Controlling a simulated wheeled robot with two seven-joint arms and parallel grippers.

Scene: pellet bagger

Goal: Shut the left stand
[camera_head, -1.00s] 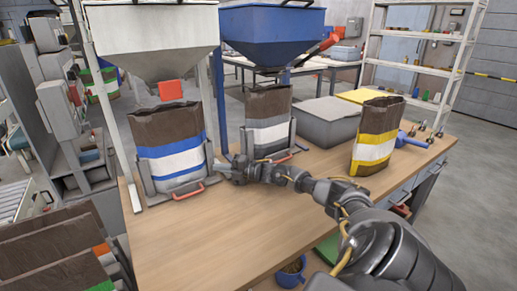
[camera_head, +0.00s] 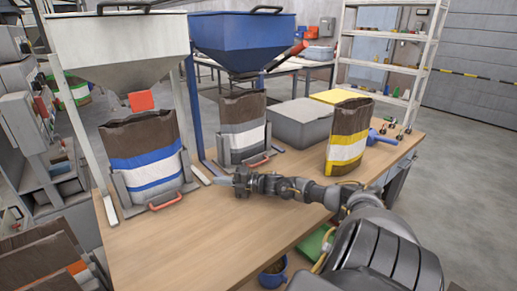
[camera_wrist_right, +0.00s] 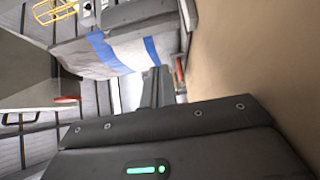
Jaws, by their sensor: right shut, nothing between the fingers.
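The left stand (camera_head: 121,190) is a grey frame with side plates and a red handle (camera_head: 166,202) low at its front. It holds an upright brown bag (camera_head: 140,135) with blue and white stripes, under the white hopper. My right gripper (camera_head: 222,181) is shut and empty, just right of the stand and low over the table, apart from it. In the right wrist view, the shut fingers (camera_wrist_right: 157,88) point toward the striped bag (camera_wrist_right: 112,52), and a red piece, likely the handle, shows beside them. I cannot tell whether the stand is fully shut. My left gripper is out of view.
A grey box (camera_head: 300,122) and yellow-striped bag (camera_head: 347,140) stand farther right. The front of the wooden table (camera_head: 215,235) is clear.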

